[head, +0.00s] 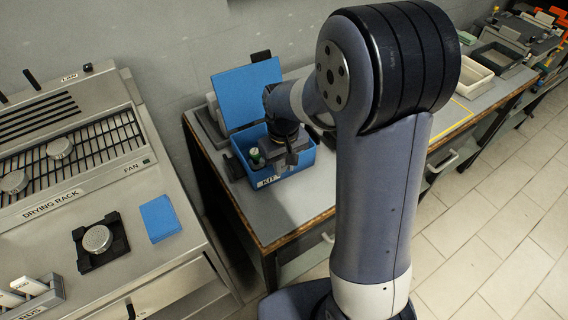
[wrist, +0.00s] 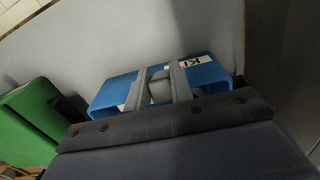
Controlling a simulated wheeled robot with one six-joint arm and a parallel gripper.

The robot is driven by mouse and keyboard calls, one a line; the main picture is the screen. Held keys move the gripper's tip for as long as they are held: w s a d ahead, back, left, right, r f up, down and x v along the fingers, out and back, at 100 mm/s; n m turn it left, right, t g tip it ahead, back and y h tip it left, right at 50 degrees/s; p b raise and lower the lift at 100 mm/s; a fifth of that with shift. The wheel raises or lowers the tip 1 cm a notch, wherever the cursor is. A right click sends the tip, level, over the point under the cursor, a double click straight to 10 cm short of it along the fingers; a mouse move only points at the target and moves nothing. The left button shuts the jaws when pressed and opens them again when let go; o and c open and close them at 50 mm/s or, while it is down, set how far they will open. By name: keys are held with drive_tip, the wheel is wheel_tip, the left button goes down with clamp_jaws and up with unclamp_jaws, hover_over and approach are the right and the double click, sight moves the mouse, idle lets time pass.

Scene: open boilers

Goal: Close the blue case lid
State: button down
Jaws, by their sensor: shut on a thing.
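The blue case (head: 296,184), with a KIT label on its front, stands on the grey bench; its blue lid (head: 245,94) stands open, tilted up at the back. My gripper (head: 288,160) points down at the case opening, clear of the lid. In the wrist view, my gripper (wrist: 158,80) has its two fingers closed around a small grey piece (wrist: 160,88), in front of the blue case (wrist: 110,92). Whether this piece touches the case floor I cannot tell. A green and white item (head: 256,156) lies inside the case, left of the fingers.
Dark grey blocks (head: 210,122) stand left of the case by the wall. A drying rack (head: 70,150) is at left, with a blue pad (head: 160,218) on its ledge. A green object (wrist: 38,125) shows in the wrist view. The bench in front of the case is clear.

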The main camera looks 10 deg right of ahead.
drive_tip(key=shift+s+f+b, duration=0.2)
drive_tip(key=shift+f+b, duration=0.1)
drive_tip(key=shift+f, duration=0.5)
drive_tip(key=shift+f, duration=0.1)
idle(0.4)
drive_tip(key=c, duration=1.6)
unclamp_jaws()
drive_tip(key=o, duration=0.4)
drive_tip(key=shift+w, duration=0.1)
drive_tip(key=shift+c, duration=0.2)
drive_tip(key=shift+r, duration=0.2)
wheel_tip(320, 180, up, 11)
drive_tip(key=shift+w+f+p, duration=0.15)
drive_tip(key=shift+p, duration=0.15)
